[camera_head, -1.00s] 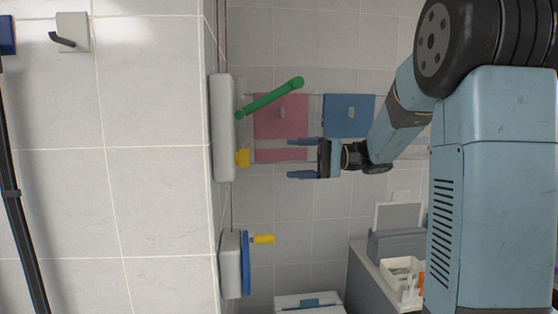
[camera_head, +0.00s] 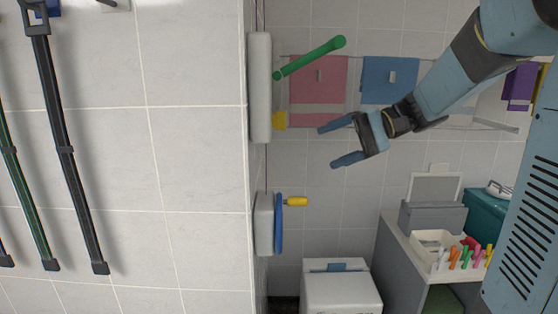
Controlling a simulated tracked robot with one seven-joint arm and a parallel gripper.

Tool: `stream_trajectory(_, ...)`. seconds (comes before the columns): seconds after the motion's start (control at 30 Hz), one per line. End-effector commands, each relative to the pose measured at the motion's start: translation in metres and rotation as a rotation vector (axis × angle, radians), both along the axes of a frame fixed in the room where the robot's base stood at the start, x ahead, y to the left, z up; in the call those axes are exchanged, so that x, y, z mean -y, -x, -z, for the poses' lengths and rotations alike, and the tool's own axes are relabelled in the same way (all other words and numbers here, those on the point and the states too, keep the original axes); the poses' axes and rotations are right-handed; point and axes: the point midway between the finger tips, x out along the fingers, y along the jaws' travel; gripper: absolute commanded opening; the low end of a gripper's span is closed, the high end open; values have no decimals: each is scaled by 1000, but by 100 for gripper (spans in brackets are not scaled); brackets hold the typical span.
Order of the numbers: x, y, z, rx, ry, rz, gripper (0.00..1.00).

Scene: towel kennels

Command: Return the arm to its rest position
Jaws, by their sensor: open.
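My gripper (camera_head: 338,146) hangs in the middle of the view with its two blue fingers apart and nothing between them. The fingers point left, towards the wall units. My blue arm runs from the gripper up to the upper right corner. Behind the gripper, a pink towel (camera_head: 317,88) and a blue towel (camera_head: 390,80) hang on the tiled back wall. The gripper appears clear of both towels, though its exact distance from the wall is hard to tell.
A white wall unit (camera_head: 260,90) carries a green bar (camera_head: 310,57) and a yellow part (camera_head: 280,120). Below is another unit with a blue disc (camera_head: 279,223) and yellow handle (camera_head: 297,201). A white bin (camera_head: 340,288), a counter (camera_head: 392,240) and a pen tray (camera_head: 432,245) stand lower right. Straps (camera_head: 66,150) hang left.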

Motion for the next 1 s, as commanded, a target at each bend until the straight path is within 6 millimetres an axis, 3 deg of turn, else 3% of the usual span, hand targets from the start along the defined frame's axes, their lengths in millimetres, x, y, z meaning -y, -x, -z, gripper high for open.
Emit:
stream_trajectory(0.03, -4, 17, 5, 0, 71, -3, 77)
stream_trajectory(0.23, -2, 68, 35, 14, 357, 16, 77)
stream_trajectory(0.5, 24, 124, 67, 120, 716, 79, 77)
stream_trajectory(0.8, 66, 161, 83, 341, 1041, 181, 77)
stream_trajectory(1.0, 84, 170, 83, 456, 1149, 227, 77)
